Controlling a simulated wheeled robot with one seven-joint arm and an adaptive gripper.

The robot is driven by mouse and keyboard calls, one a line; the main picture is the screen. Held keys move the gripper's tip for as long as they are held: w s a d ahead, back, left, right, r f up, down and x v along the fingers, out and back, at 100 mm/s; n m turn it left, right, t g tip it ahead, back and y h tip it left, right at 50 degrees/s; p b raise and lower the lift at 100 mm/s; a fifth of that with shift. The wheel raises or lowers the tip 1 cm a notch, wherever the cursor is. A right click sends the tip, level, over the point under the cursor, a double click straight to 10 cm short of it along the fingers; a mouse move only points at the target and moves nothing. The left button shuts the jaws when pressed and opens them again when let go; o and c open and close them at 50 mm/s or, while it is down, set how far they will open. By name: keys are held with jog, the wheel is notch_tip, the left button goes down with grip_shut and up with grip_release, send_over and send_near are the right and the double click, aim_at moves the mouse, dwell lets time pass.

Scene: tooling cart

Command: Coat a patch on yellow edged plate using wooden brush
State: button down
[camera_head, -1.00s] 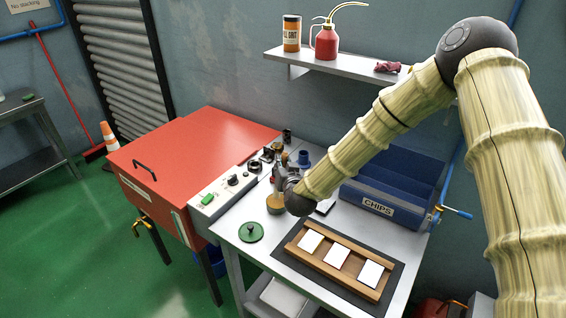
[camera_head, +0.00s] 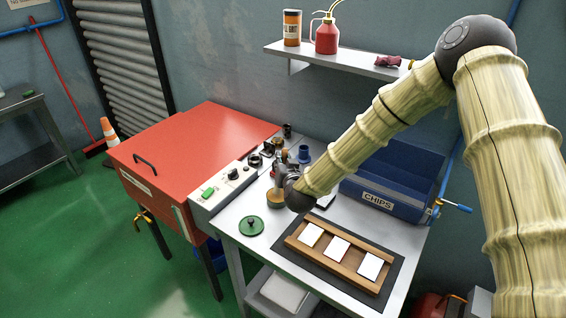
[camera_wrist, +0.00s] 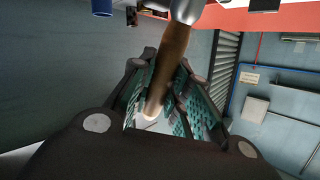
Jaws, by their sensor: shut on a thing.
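My gripper (camera_head: 284,174) is over the cart's back left part in the head view. In the wrist view my gripper (camera_wrist: 165,85) is shut on the wooden brush (camera_wrist: 171,72), its brown handle between the green pads and its silver collar at the top edge. The bristles are out of view. A brown jar (camera_head: 275,199) stands just below the gripper; whether the brush touches it I cannot tell. A wooden rack (camera_head: 345,277) holds three white plates: left (camera_head: 312,235), middle (camera_head: 337,247) and right (camera_head: 371,267). Edge colours are too small to tell.
A green lid (camera_head: 251,226) lies left of the rack on the grey cart top (camera_head: 228,221). A blue chips bin (camera_head: 378,203) stands behind the rack. A red oven (camera_head: 190,155) with a control panel is at left. A shelf (camera_head: 345,66) is above.

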aim_at(283, 154)
jog(key=shift+w+f, duration=0.1)
jog(key=shift+f, duration=0.1)
jog(key=shift+f+b, duration=0.35)
jog(key=shift+b, duration=0.15)
dwell(1.8)
jog(key=shift+r+p, duration=1.6)
jog(key=shift+r, duration=1.95)
